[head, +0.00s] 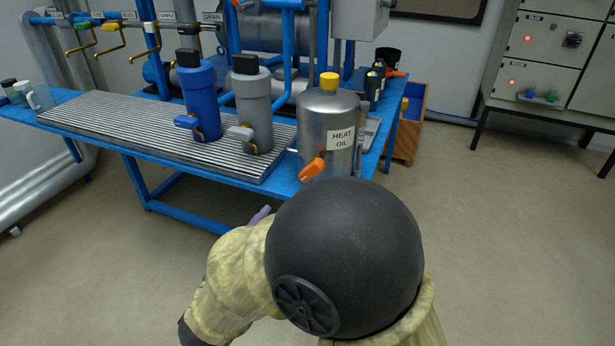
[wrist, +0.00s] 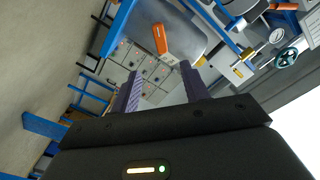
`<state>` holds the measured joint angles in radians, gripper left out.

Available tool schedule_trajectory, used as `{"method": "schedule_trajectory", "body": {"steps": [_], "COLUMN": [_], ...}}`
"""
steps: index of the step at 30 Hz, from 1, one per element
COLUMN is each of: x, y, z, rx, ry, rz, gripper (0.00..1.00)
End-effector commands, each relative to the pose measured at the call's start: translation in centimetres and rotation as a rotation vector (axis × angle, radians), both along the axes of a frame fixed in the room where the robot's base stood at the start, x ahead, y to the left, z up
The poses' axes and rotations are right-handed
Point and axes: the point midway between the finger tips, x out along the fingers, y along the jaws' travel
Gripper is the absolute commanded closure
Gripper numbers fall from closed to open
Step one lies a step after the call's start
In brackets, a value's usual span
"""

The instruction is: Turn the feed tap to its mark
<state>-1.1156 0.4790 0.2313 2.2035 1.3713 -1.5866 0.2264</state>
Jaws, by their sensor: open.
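A HEAT OIL can (head: 340,115) with an orange lever (head: 312,168) stands at the bench's near right end. Blue (head: 203,105) and grey (head: 251,110) canisters stand on the ribbed tray (head: 130,125). Open floor lies in front of the blue bench (head: 150,165). Cabinets (head: 545,60) stand at right.

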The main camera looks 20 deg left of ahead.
Motion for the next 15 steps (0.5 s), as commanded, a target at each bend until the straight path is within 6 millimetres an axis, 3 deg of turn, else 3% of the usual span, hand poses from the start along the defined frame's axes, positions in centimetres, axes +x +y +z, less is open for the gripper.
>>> {"method": "schedule_trajectory", "body": {"steps": [5, 15], "x": [2.1, 8.0], "y": [-0.3, -0.7], "z": [-0.2, -0.3], "rx": [0.0, 0.002], "ry": [0.0, -0.001], "rz": [-0.004, -0.003], "gripper": [0.55, 0.55]}}
